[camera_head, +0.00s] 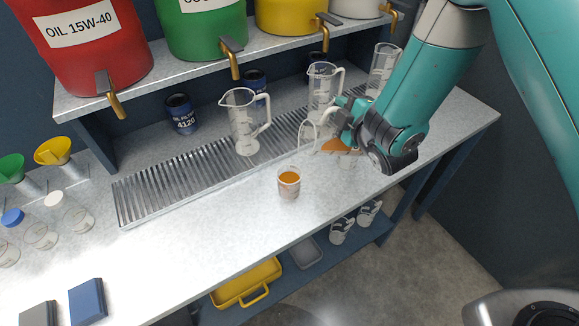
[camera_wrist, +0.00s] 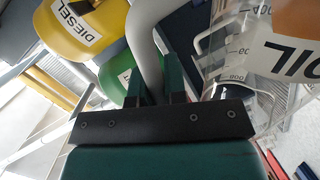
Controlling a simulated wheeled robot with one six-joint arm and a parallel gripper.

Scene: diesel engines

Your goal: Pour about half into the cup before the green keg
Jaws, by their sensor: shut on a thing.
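My gripper (camera_head: 340,118) is shut on the pale handle of a clear measuring jug (camera_head: 308,138), above the counter right of centre. The jug is tilted with its mouth to the left, and amber liquid lies in it. In the wrist view the handle (camera_wrist: 150,50) runs between my fingers (camera_wrist: 158,88), with the marked jug wall (camera_wrist: 230,60) beside it. A small clear cup (camera_head: 289,183) with amber liquid stands on the counter, lower left of the jug and apart from it. The green keg (camera_head: 205,32) is on the shelf behind, its tap above the drip grate.
Clear jugs stand upright on the grate (camera_head: 175,180), one empty-looking (camera_head: 243,122) below the green keg's tap. Another small cup (camera_head: 348,160) is partly hidden under my arm. Red (camera_head: 95,65) and yellow (camera_head: 290,15) kegs flank the green one.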

